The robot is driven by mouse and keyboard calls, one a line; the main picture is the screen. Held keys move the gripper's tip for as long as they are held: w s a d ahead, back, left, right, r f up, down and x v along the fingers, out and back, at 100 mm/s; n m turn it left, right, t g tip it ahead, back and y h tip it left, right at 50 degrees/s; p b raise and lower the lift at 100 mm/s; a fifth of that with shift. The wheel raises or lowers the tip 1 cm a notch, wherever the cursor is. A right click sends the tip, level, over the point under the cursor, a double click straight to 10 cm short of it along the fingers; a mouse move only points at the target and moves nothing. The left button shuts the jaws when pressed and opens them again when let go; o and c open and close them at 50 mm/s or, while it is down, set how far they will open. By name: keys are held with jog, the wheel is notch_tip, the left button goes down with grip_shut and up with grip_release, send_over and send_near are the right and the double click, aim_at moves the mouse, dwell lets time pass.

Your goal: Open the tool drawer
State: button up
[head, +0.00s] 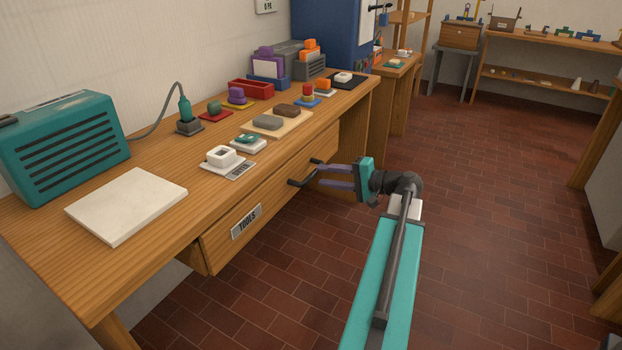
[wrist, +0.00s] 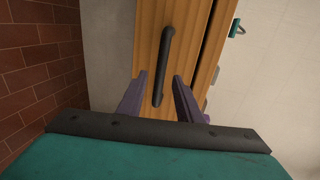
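The tool drawer (head: 222,246) is a wide wooden front under the workbench top, with a "TOOLS" label (head: 246,222). It looks shut or nearly so. Its dark bar handle (head: 293,183) is on the front, right of the label. My gripper (head: 317,171) is at the handle from the room side, its two purple fingers apart. In the wrist view the handle (wrist: 165,60) runs up the picture, its lower end between the open fingers (wrist: 159,76). Gaps show on both sides of it. The fingers do not appear to grip it.
The workbench top (head: 150,165) carries a teal vented box (head: 65,145), a white slab (head: 127,205), a soldering tool (head: 186,112) and several small parts on coloured pads. The brick-tiled floor (head: 480,220) in front of the bench is clear. Shelves (head: 545,85) stand at the back.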

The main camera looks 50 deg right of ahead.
aim_at(314, 172)
jog(key=shift+b+x, duration=0.35)
jog(key=shift+x, duration=2.15)
jog(key=shift+c, duration=0.4)
grip_shut()
